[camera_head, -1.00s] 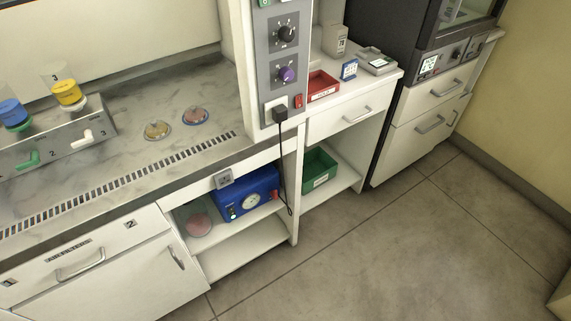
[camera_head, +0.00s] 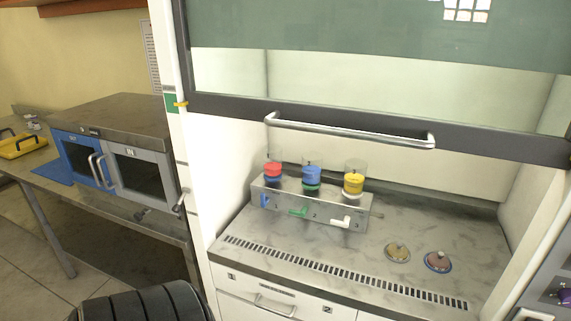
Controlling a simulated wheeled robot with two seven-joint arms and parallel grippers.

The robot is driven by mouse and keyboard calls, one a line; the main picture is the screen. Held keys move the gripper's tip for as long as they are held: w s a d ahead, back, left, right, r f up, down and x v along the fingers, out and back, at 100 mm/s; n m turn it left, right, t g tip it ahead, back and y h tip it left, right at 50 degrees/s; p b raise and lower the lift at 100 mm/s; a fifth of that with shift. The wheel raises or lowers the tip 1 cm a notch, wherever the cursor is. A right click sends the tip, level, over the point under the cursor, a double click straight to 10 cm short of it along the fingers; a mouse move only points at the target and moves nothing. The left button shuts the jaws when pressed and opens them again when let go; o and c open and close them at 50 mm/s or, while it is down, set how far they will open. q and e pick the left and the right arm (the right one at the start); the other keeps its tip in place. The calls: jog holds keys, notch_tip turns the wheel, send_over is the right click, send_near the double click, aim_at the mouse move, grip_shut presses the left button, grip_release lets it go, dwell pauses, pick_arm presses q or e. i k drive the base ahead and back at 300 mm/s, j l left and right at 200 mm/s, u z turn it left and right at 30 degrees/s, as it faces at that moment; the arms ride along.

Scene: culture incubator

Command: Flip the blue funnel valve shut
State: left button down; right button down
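The blue funnel (camera_head: 312,175) stands in the middle of three on a grey manifold box (camera_head: 318,207) inside the fume hood. A green lever valve (camera_head: 298,212) is on the box front below it and slightly left. Its handle points sideways to the left. The red funnel (camera_head: 273,170) is on the left, with a blue lever (camera_head: 264,200) hanging down below it. The yellow funnel (camera_head: 353,184) is on the right, with a white lever (camera_head: 340,222) pointing left. Neither of my grippers is in view.
The hood sash (camera_head: 380,35) is raised, with a metal handle bar (camera_head: 350,131) across the opening. Two covered dishes (camera_head: 397,252) (camera_head: 437,261) lie right of the manifold. A vent grille (camera_head: 340,270) runs along the front edge. A two-door cabinet (camera_head: 115,150) stands left.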

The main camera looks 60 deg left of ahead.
aim_at(263, 201)
jog(key=u, duration=1.85)
